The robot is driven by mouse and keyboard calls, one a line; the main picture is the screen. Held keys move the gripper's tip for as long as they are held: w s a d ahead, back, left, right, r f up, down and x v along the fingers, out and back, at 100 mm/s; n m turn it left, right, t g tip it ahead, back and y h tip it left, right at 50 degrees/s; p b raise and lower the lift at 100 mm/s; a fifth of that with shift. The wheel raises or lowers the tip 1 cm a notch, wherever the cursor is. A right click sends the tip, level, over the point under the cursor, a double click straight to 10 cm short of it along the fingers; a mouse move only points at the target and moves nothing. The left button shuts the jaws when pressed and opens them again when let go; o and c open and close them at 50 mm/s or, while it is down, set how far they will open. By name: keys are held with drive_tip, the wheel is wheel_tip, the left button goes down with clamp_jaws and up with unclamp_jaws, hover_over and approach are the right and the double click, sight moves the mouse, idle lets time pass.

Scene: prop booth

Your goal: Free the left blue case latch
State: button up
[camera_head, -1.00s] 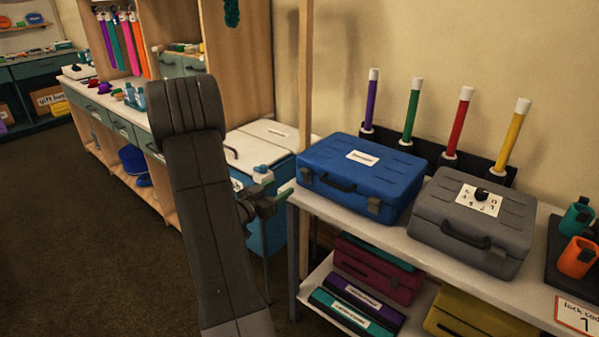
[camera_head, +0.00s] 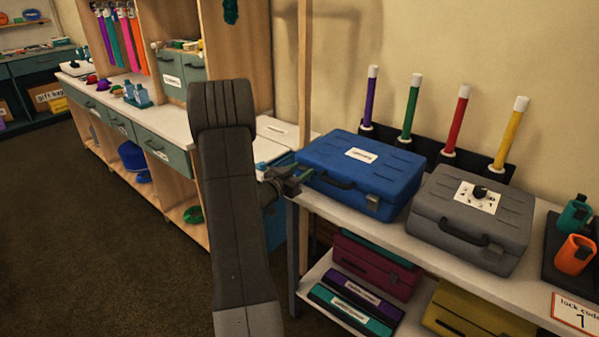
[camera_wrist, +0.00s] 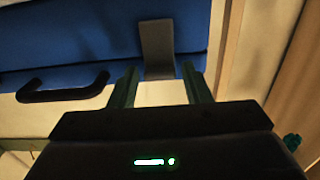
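The blue case (camera_head: 362,167) lies closed on the table, with a white label on its lid and a dark handle (camera_head: 338,182) on its front. Its left latch is hidden behind my gripper (camera_head: 304,174) in the head view. In the wrist view the grey left latch (camera_wrist: 156,48) stands out against the blue case (camera_wrist: 70,38). My gripper (camera_wrist: 158,82) is open, with one finger to each side of the latch's near end; I cannot tell if they touch it. The right latch (camera_head: 373,202) lies against the case front.
A grey case (camera_head: 470,222) with a dial stands to the right on the same table (camera_head: 400,226). Several coloured sticks stand behind in a black holder. A wooden post (camera_head: 305,70) rises close to my gripper on the left. Boxes fill the shelf below.

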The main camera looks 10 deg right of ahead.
drive_tip(key=c, duration=0.7)
drive_tip(key=shift+f, duration=0.15)
